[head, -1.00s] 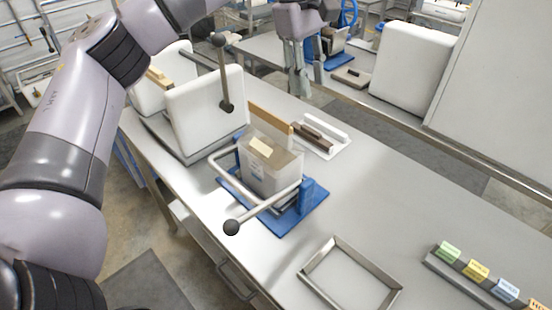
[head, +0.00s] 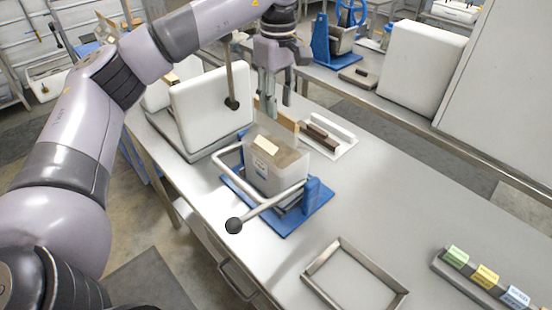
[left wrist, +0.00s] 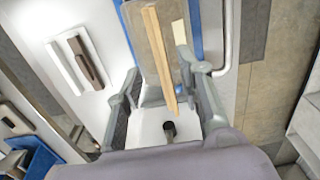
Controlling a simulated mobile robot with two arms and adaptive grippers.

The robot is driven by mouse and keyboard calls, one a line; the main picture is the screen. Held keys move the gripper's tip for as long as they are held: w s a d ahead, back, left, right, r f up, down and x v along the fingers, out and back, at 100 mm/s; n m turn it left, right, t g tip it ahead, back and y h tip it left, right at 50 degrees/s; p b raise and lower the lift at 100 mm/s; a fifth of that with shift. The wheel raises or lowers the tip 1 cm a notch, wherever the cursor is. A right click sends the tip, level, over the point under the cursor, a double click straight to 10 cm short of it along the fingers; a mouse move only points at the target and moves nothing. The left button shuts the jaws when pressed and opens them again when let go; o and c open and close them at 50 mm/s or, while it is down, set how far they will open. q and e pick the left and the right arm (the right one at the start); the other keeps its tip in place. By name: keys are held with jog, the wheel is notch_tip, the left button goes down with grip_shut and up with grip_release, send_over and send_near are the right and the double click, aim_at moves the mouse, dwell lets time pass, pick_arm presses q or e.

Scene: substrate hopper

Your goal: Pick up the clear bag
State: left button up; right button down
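The clear bag (head: 277,165) stands upright in a blue stand (head: 314,205) with a bent metal bar around it, on the grey bench. It is see-through, with a brown fill and pale labels. In the left wrist view, the bag's brownish see-through part (left wrist: 146,32) is at the top, partly cut off. My left gripper (head: 279,102) hangs fingers down above and behind the bag, near a wooden strip (head: 265,112). In the left wrist view its fingers (left wrist: 160,84) are spread, with the wooden strip showing between them. My right gripper is not in view.
A white block-like panel (head: 212,108) with an upright lever (head: 231,75) stands left of the bag. A white tray (head: 343,135) with a brown bar is to the right. A metal frame (head: 354,280) and coloured labels (head: 486,275) lie in front. The bench between is clear.

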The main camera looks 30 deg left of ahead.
aim_at(275, 135)
pick_arm(q)
jog(key=f, duration=0.1)
jog(key=f+p, duration=0.1)
jog(key=f, duration=0.1)
jog(key=f+p, duration=0.1)
jog(key=f, duration=0.1)
jog(key=shift+a, duration=0.3)
jog(key=shift+f, duration=0.3)
jog(key=shift+c, duration=0.4)
grip_shut()
jog(key=shift+r, duration=0.2)
